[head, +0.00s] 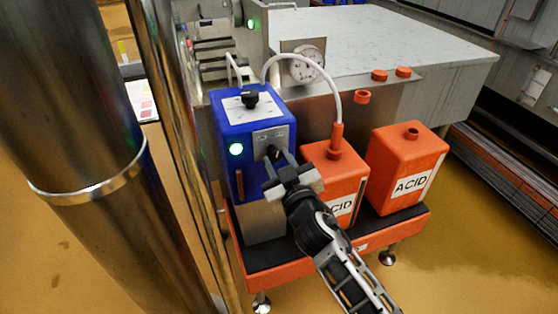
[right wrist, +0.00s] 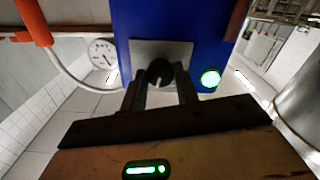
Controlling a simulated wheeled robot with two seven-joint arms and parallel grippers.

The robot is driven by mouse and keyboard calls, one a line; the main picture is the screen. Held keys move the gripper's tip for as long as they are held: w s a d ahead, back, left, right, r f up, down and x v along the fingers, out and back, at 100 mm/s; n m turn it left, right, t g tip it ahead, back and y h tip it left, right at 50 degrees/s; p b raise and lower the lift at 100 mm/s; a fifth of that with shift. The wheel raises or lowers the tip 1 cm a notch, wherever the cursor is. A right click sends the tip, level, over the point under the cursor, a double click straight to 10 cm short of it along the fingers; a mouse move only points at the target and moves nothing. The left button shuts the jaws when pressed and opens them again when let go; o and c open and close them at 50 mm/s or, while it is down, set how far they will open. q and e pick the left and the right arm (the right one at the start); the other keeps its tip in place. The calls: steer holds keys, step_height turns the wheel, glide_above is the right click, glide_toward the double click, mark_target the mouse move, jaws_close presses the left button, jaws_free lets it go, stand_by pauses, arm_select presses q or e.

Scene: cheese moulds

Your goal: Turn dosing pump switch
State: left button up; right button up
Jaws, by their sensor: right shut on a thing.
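The blue dosing pump (head: 229,120) stands on an orange stand with a black top. A black knob sits on its upper face, and a green lamp (head: 236,149) glows on its front. The dark switch (right wrist: 160,71) sits on a grey plate (right wrist: 180,50) on the pump's front. My right gripper (head: 277,158) reaches the plate from the lower right and is shut on the switch. In the right wrist view its two fingers stand on either side of the switch, and the green lamp (right wrist: 210,78) is lit. My left gripper is not in view.
Two orange acid canisters (head: 408,165) stand on the orange stand (head: 290,272) right of the pump. A white hose (head: 336,92) arches from the nearer canister past a round gauge (head: 306,65). A large steel column (head: 70,120) fills the left side.

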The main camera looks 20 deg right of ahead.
steer(key=n, duration=0.4)
steer(key=shift+r+n, duration=0.1)
steer(key=shift+n, duration=0.2)
steer(key=shift+d+n+p, duration=0.1)
steer(key=shift+n+p, duration=0.35)
steer(key=shift+n, duration=1.55)
steer(key=o, duration=1)
